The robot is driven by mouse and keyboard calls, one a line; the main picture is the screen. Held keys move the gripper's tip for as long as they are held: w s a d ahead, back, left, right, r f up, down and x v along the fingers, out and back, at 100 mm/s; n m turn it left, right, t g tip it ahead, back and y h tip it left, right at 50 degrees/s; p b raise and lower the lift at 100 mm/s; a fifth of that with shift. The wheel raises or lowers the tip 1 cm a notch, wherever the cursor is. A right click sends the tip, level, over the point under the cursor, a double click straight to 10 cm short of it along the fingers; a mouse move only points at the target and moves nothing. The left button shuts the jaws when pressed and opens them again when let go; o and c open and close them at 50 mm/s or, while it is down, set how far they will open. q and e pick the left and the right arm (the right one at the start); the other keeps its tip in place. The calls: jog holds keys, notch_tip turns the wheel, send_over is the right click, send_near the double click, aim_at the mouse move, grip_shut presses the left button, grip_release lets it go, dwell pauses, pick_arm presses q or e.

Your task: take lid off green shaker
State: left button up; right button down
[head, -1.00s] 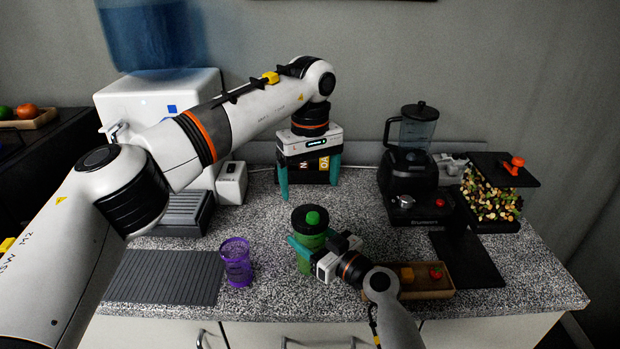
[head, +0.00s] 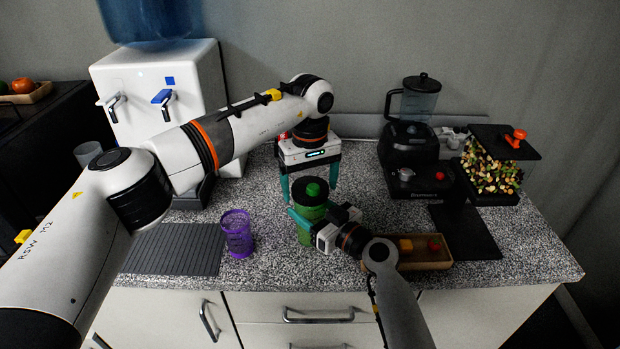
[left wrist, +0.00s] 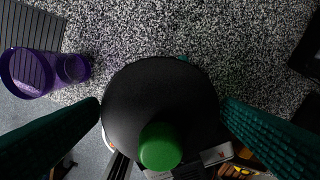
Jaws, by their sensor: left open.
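The green shaker (head: 305,236) stands upright on the counter. Its round black lid (head: 299,192) with a green cap (head: 313,189) is on top. My left gripper (head: 309,194) points down over the lid with its teal fingers open. In the left wrist view the black lid (left wrist: 140,95) lies between the two spread fingers, with a gap on the right side. My right gripper (head: 308,222) comes from the front right and is shut around the shaker body below the lid; its far finger is partly hidden.
A purple cup (head: 237,235) stands left of the shaker by a dark ribbed mat (head: 175,250). A wooden tray (head: 425,264) with small food pieces lies at the right. A blender (head: 410,165) and a clear bin of mixed pieces (head: 492,172) stand at the back right.

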pick_arm(q)
jog(key=c, duration=1)
jog(key=n, duration=0.4)
jog(key=shift+n, duration=0.4)
jog(key=n, duration=0.8)
jog(key=shift+r, duration=0.1)
jog(key=n, duration=2.3)
jog(key=shift+r, duration=0.25)
jog(key=shift+r, duration=0.9)
